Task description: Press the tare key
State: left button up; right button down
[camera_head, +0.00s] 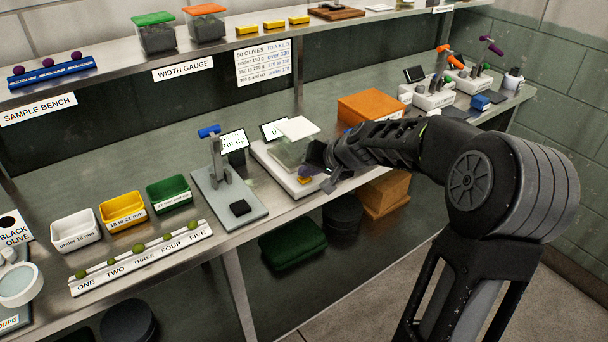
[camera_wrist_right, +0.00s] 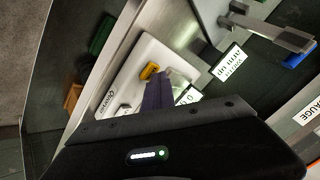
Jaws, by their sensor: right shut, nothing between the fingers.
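The white scale (camera_head: 267,161) stands on the bench under my right arm, with a pale square plate (camera_head: 298,128) above it and a small display (camera_head: 274,130) behind. A yellow key (camera_head: 305,180) is on its front edge; it also shows in the right wrist view (camera_wrist_right: 149,71). My right gripper (camera_head: 318,170) is shut and empty at the yellow key. Its fingertips (camera_wrist_right: 157,88) appear just beside the key; I cannot tell whether they touch. My left gripper is out of view.
A gauge stand with a blue handle (camera_head: 210,132) stands left of the scale. An orange box (camera_head: 372,106) is behind my right arm. White, yellow (camera_head: 122,209) and green trays and a numbered olive rack (camera_head: 141,258) lie further left. A shelf runs above the bench.

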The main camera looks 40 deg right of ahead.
aim_at(307, 180)
jog(key=shift+r, duration=0.65)
jog(key=shift+r+p, duration=0.1)
jog(key=shift+p, duration=0.2)
notch_tip(307, 180, up, 6)
jog(key=p, duration=0.4)
